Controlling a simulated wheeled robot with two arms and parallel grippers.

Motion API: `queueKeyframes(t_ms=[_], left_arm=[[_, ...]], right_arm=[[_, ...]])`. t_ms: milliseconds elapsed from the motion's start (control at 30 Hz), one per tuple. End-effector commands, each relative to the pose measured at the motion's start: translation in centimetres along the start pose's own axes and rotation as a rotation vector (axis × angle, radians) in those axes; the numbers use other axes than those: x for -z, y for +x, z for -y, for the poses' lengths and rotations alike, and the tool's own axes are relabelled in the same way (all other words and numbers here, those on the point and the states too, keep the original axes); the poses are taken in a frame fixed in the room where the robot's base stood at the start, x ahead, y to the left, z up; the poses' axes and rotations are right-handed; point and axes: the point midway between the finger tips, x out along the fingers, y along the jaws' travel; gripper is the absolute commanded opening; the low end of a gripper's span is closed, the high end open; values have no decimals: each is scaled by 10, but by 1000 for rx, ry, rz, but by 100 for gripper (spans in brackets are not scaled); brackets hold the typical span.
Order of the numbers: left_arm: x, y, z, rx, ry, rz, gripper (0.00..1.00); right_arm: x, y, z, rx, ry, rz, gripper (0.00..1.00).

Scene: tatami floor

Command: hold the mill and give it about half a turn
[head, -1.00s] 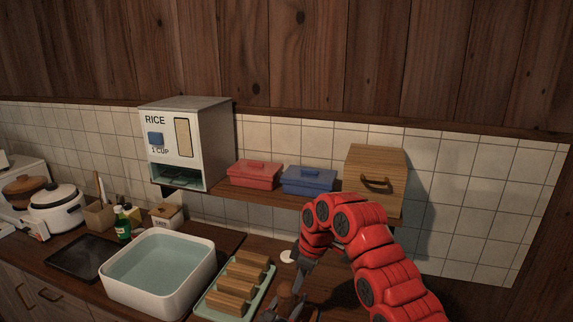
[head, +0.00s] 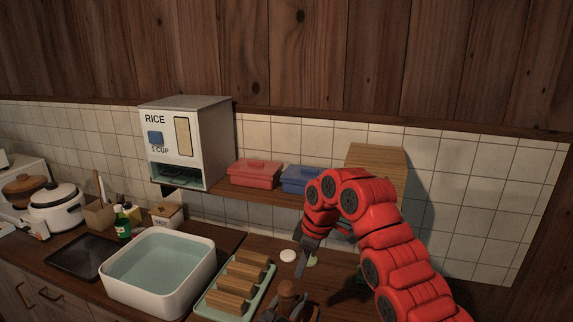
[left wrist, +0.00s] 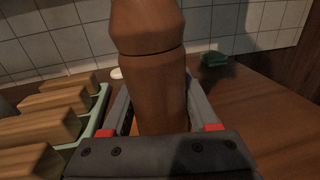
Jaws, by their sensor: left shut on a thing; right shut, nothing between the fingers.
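The brown wooden mill (head: 288,291) stands on the counter at the bottom of the head view. It fills the middle of the left wrist view (left wrist: 152,85), upright between my fingers, its top cut off by the frame. A groove runs between its upper and lower parts. My left gripper (head: 288,312) is shut on the mill's lower part. My right gripper (head: 306,258) hangs under the bent red arm, shut and empty, above and behind the mill and apart from it. Its fingertips are small and dark in the head view.
A green tray (head: 208,306) with several wooden blocks lies left of the mill, beside a white water basin (head: 204,275). A small white disc (head: 288,256) and a green item (left wrist: 215,59) lie behind. A shelf with red (head: 255,175) and blue boxes (head: 300,180) hangs above.

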Motion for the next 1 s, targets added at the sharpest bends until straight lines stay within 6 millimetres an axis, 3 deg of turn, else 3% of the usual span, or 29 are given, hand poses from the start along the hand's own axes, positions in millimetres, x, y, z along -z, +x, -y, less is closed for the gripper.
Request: queueKeyframes(t_ms=[433, 467, 600, 667, 1000], left_arm=[[0, 0, -1, -2, 0, -1, 0], [0, 0, -1, -2, 0, -1, 64], [0, 0, -1, -2, 0, -1, 89], [0, 0, -1, -2, 0, 0, 95], [0, -2, -1, -3, 0, 1, 95]], right_arm=[[2, -7, 0, 1, 1, 0, 0], [2, -7, 0, 1, 2, 0, 0], [2, -7, 0, 1, 2, 0, 0], [2, -7, 0, 1, 2, 0, 0], [2, -7, 0, 1, 2, 0, 0]])
